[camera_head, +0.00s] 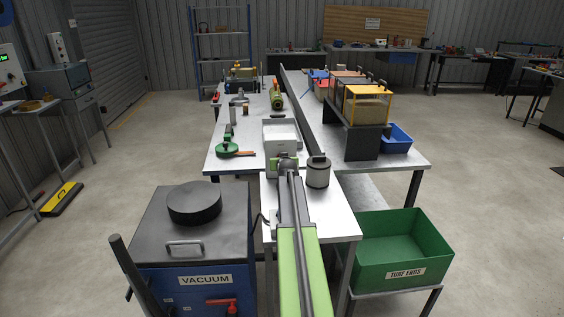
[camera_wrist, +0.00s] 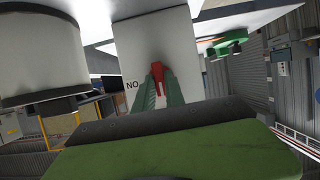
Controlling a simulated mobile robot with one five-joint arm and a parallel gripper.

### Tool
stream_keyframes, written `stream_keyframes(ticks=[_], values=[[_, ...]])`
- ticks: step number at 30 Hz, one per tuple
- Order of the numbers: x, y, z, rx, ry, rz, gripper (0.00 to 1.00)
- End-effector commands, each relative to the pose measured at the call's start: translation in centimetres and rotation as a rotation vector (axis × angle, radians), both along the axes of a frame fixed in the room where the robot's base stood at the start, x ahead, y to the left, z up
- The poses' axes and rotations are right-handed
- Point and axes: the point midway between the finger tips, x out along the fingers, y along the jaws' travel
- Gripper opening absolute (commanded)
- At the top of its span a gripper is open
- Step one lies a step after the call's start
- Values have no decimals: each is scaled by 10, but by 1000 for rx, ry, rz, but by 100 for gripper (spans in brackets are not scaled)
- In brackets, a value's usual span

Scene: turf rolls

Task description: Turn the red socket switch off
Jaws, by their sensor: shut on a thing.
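The red socket switch (camera_wrist: 157,76) shows in the wrist view as a small red part in front of a white box face (camera_wrist: 135,42) with a label reading "NO", the rest hidden. My gripper (camera_wrist: 158,92), with green fingers, is shut on the red part. In the head view, my gripper (camera_head: 285,160) is at the near end of a white box (camera_head: 281,131) on the bench; the red switch is hidden there by my arm. I cannot tell the switch's on or off position.
A blue vacuum unit (camera_head: 190,250) with a red handle is at left, a green bin (camera_head: 400,245) at right. A green round tool (camera_head: 227,149) lies on the bench.

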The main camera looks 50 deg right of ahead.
Motion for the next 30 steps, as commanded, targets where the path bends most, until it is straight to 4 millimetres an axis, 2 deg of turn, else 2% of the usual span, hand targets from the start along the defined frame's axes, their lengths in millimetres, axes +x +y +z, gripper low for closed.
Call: stream_keyframes(ticks=[1, 2, 3, 7, 17, 20, 24, 30], values=[[-1, 0, -1, 0, 4, 1, 0], [-1, 0, -1, 0, 4, 1, 16], [-1, 0, -1, 0, 4, 1, 21], [0, 0, -1, 0, 3, 1, 36], [0, 0, 5, -1, 1, 0, 36], [0, 0, 19, -1, 1, 0, 36], [0, 0, 52, 0, 1, 0, 36], [-50, -15, 78, 1, 0, -3, 36]])
